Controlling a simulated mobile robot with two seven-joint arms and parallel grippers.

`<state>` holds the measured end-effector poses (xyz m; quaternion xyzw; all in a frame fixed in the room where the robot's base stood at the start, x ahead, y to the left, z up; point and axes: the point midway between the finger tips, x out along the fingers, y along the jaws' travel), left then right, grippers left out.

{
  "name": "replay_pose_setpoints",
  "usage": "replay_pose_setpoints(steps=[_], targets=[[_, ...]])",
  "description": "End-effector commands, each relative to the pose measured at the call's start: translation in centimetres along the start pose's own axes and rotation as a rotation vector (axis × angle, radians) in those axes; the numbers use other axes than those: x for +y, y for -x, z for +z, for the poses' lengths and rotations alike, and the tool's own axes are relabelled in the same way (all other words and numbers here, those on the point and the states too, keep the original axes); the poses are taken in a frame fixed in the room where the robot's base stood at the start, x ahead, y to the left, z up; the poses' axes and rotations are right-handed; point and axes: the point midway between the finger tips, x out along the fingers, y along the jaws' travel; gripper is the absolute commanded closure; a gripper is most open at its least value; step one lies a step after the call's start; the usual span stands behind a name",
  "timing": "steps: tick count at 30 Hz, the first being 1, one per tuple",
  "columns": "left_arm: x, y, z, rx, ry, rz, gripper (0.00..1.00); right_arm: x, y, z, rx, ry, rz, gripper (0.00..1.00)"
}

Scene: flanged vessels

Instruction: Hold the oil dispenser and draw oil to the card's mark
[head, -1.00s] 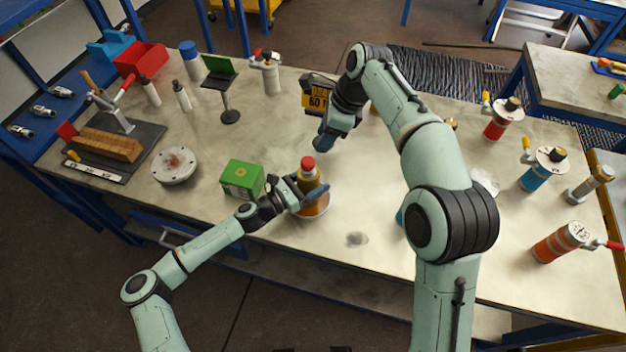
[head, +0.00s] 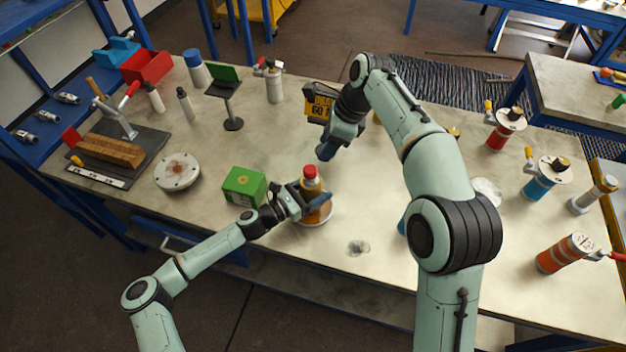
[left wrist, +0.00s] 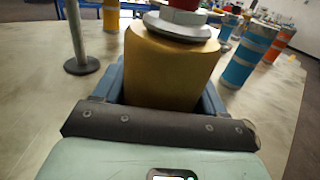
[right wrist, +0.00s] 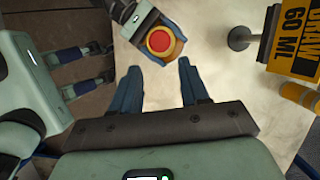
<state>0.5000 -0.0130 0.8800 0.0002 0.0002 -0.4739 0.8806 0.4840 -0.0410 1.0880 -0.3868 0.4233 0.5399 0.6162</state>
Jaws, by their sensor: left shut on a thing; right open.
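My right gripper (head: 327,150) is open and empty, above and behind the bottle. In the right wrist view the red top (right wrist: 160,41) shows beyond the open fingers (right wrist: 160,85). The yellow card (head: 319,106) reads "DRAW 60 ML" in the right wrist view (right wrist: 298,40), partly cut off.
A green box (head: 244,187) stands left of the bottle. A small clear dish (head: 358,248) lies in front. A green-topped stand (head: 232,110) is at the back left. Orange and blue cylinders (head: 565,253) stand at the right. My right arm hides some of the table.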

Motion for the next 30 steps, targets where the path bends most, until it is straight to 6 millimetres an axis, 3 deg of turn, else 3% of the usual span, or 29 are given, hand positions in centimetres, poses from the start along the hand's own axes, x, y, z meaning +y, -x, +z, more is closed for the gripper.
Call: replay_pose_setpoints(steps=[8,12,16,24,30], targets=[[0.0,0.0,0.0,0.000,0.000,0.001,0.76,1.4,-2.1,-0.2,-0.155,0.032,0.100,0.35],[0.0,0.0,0.0,0.000,-0.001,0.001,0.76,3.1,-3.8,0.1,-0.411,0.061,0.185,0.35],[0.0,0.0,0.0,0.000,-0.001,0.000,0.76,3.8,-4.2,0.4,-0.685,0.053,0.186,0.35],[0.0,0.0,0.0,0.000,0.000,0.000,0.76,2.3,-3.0,-0.8,-1.096,-0.059,-0.011,0.35],[0.0,0.0,0.0,0.000,0.000,0.000,0.76,1.2,-2.5,-2.2,-1.200,-0.127,-0.136,0.35]])
